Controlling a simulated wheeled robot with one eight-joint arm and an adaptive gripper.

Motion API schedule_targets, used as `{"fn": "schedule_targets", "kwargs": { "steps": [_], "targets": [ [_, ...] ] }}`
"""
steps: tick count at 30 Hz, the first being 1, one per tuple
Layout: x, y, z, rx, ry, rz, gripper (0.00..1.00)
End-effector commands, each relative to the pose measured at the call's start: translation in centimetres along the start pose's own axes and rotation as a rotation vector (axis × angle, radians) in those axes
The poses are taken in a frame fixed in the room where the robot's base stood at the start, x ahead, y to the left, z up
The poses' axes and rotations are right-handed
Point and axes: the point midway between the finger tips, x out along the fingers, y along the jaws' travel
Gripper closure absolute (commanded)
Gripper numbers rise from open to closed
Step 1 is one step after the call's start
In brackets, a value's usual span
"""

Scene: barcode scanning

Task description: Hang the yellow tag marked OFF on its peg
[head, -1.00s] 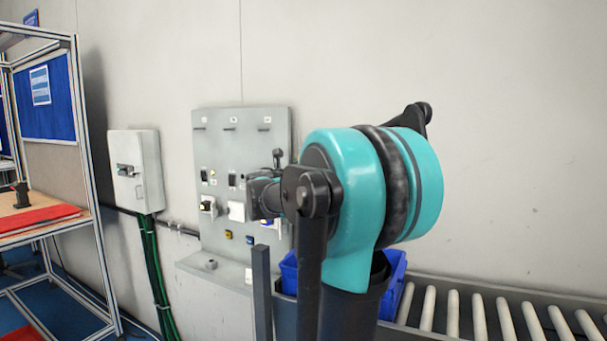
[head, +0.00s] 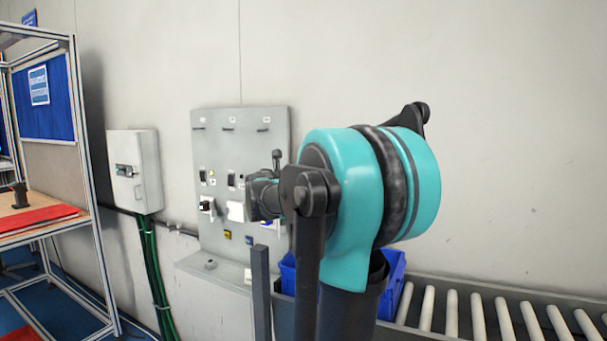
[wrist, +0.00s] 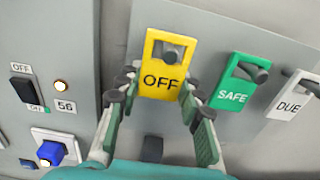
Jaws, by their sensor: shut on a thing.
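The yellow tag marked OFF (wrist: 161,82) is in the upper middle of the wrist view, upright with its slot at the top. My gripper (wrist: 160,84) is shut on it, with one finger at each side edge. A dark peg (wrist: 170,56) shows in the tag's slot; I cannot tell how far it passes through. In the head view my arm hides the gripper and the yellow tag.
A green SAFE tag (wrist: 234,84) and a white DUE tag (wrist: 295,97) hang on pegs to the right. A black switch (wrist: 24,91), a lit lamp (wrist: 61,86) and a blue knob (wrist: 50,152) are left. The grey panel (head: 215,150) stands against the wall.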

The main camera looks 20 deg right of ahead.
Motion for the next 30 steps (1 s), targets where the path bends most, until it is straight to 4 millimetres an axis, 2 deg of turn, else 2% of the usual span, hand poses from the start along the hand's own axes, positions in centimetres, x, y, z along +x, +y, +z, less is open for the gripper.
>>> {"fn": "schedule_targets", "kwargs": {
  "steps": [6, 7, 12, 30],
  "targets": [
    [0.0, 0.0, 0.0, 0.0, 0.0, 0.0, 0.94],
    [0.0, 0.0, 0.0, 0.0, 0.0, 0.0, 0.62],
    [0.0, 0.0, 0.0, 0.0, 0.0, 0.0, 0.4],
    [0.0, 0.0, 0.0, 0.0, 0.0, 0.0, 0.38]
  ]
}}
